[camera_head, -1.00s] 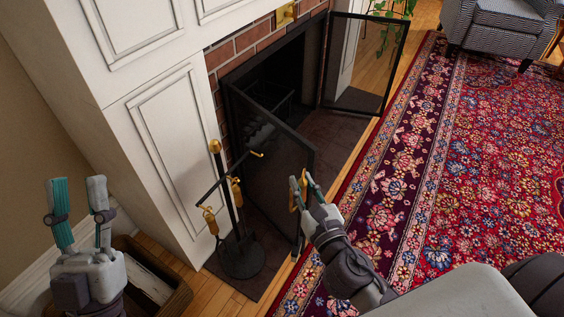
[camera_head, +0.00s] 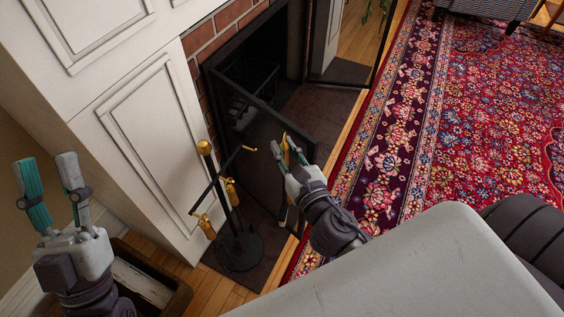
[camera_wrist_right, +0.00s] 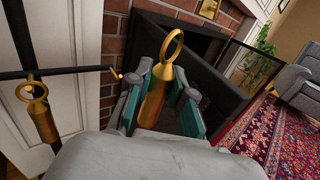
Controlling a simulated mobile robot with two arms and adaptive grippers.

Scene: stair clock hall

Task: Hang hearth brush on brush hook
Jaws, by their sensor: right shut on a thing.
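The hearth brush (camera_wrist_right: 154,98) shows as a brass handle with a ring at its top, upright in the right wrist view. My right gripper (camera_head: 291,152) is shut on this handle, whose tip (camera_head: 285,141) shows in the head view. The brush's lower end is mostly hidden. The brush hook (camera_head: 249,148) is the bare brass-tipped end of the black stand's crossbar, left of my right gripper and apart from the brush. It also shows in the right wrist view (camera_wrist_right: 117,75), just left of the fingers. My left gripper (camera_head: 47,178) is open and empty at the far left.
The black tool stand (camera_head: 239,250) has a brass knob and brass-handled tools (camera_head: 208,227) on its other side. An open fire screen door (camera_head: 262,175) stands close behind my right gripper. A wooden box (camera_head: 150,275) sits below my left gripper. A patterned rug (camera_head: 470,130) lies right.

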